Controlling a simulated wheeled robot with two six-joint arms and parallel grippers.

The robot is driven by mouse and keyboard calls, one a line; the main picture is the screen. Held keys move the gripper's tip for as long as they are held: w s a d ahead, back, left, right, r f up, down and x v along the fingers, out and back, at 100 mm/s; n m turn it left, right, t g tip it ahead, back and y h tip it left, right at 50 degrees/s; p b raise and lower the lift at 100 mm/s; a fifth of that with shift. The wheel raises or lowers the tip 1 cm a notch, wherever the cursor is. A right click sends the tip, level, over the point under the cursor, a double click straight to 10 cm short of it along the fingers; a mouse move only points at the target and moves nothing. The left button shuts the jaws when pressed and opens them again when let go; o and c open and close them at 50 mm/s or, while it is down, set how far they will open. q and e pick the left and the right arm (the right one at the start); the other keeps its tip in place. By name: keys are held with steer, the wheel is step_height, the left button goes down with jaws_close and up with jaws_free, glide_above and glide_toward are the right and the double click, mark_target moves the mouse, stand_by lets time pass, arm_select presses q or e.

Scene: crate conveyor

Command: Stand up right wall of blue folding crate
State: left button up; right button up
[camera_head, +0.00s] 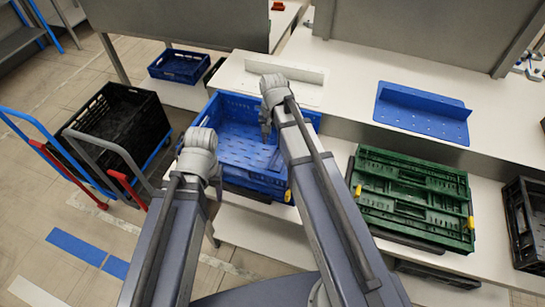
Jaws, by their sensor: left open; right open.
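The blue folding crate (240,140) sits on the white bench at the middle of the view. Its far and left edges show, and a slotted blue panel lies flat inside it. My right arm crosses in front of its right side, so I cannot tell how the right wall stands. My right gripper (266,134) points down over the crate's inside, open and empty. My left gripper (216,184) is at the crate's near left corner. It is open, and its fingers are mostly hidden by its own wrist.
A green folded crate (412,199) lies to the right, with a black crate (522,222) beyond it. A blue angled plate (424,112) lies on the back bench, and a small blue crate (179,66) stands at back left. A black crate (115,125) sits on a cart at left.

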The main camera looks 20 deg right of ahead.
mark_target(273, 157)
steer(key=shift+f, duration=0.15)
step_height(273, 157, down, 8)
steer(key=b, duration=0.7)
steer(key=shift+b, duration=0.4)
steer(key=shift+r, duration=0.2)
steer(key=shift+c, duration=0.3)
jaws_close()
stand_by(0.5)
